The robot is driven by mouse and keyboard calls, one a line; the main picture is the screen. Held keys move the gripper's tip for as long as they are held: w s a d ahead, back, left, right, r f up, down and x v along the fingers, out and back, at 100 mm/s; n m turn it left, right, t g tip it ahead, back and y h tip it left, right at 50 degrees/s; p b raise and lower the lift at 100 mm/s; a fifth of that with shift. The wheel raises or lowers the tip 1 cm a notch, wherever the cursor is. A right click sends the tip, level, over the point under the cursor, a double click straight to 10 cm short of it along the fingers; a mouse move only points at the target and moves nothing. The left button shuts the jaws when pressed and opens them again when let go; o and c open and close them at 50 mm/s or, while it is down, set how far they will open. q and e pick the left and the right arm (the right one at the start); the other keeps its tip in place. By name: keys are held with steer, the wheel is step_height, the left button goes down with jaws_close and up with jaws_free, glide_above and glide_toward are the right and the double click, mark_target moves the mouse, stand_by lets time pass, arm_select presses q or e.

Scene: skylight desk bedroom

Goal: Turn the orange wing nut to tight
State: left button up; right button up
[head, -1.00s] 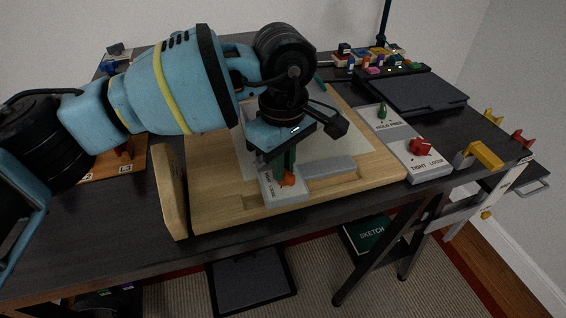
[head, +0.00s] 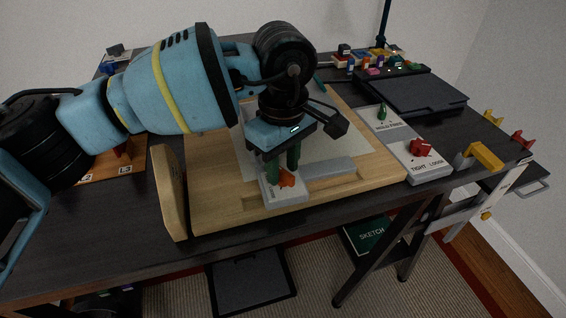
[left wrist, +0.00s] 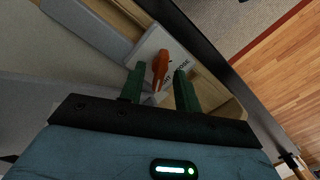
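The orange wing nut (head: 286,180) sits on a small light-grey plate (head: 290,199) at the front edge of the wooden board. In the left wrist view the wing nut (left wrist: 160,66) stands between the two green fingers of my left gripper (left wrist: 160,84), with a gap on each side. The plate's lettering shows "LOOSE" beside the nut; the other lettering is mostly hidden. In the head view my left gripper (head: 283,170) is open, its fingers pointing down just behind the nut. My right gripper is not in view.
A grey bar (head: 328,167) is right of the nut. A panel with a red knob (head: 421,147) and a green knob (head: 382,112) stands farther right. The desk's front edge is close.

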mark_target(283, 170)
arm_select(q)
step_height(283, 170, up, 8)
steer(key=shift+f, duration=0.2)
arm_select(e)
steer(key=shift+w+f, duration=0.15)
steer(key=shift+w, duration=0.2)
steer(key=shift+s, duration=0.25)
